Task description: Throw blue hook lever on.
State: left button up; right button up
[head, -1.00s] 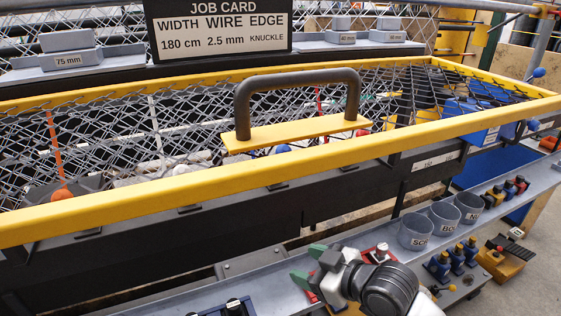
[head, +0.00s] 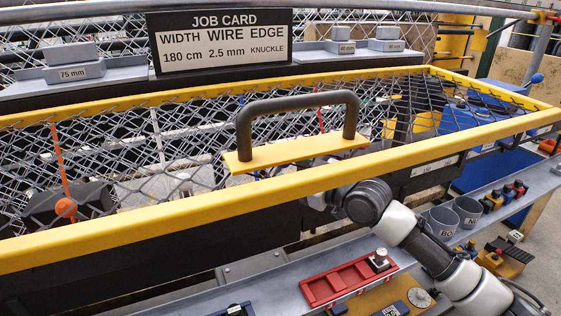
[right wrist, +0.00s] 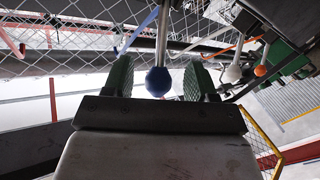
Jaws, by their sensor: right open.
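The blue ball knob (right wrist: 158,82) of the hook lever shows in the right wrist view, on a pale rod that runs up out of the picture. My right gripper (right wrist: 159,68) is open, with one green finger on each side of the knob and a gap on both sides. In the head view my right arm reaches in below the yellow front rail, and its gripper and the blue knob are hidden behind the rail and handle plate. My left gripper is not in view.
An orange-knobbed lever (right wrist: 260,70) and a white-knobbed one (right wrist: 233,73) stand right of the blue knob. The yellow guard frame (head: 160,212) with its dark handle (head: 243,130) and wire mesh lie above the arm. A red tray (head: 345,282) and cups (head: 467,210) sit on the front shelf.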

jog(key=shift+x, duration=1.8)
grip_shut()
